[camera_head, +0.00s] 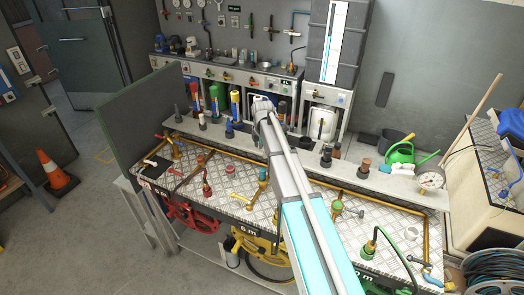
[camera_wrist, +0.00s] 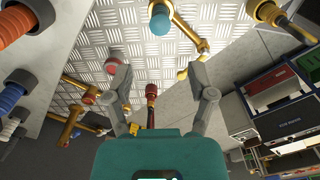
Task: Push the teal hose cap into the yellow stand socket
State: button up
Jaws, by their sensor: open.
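A teal cap (camera_head: 262,174) stands on the checkered metal worktop, with yellow pipework (camera_head: 256,194) at its foot. The teal cap also shows at the top of the wrist view (camera_wrist: 160,18), beside a yellow pipe (camera_wrist: 190,38). Whether the cap is seated in a socket I cannot tell. My gripper (camera_wrist: 160,92) is open, with its two grey fingers spread wide and nothing held between them. The cap lies beyond the fingertips, apart from them.
A red hose end (camera_wrist: 151,91) shows between the fingers in the wrist view. A raised shelf (camera_head: 220,135) with several fittings runs along the back of the worktop. A green panel (camera_head: 145,115) closes the left end. A green watering can (camera_head: 402,156) and gauge (camera_head: 432,179) stand right.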

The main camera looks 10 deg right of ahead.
dwell(0.4)
jog(key=s+m, duration=1.9)
jog(key=s, duration=1)
jog(key=shift+s+a+m, duration=0.15)
jog(key=shift+m, duration=0.25)
notch_tip(320, 180, down, 9)
jog(key=b, duration=0.9)
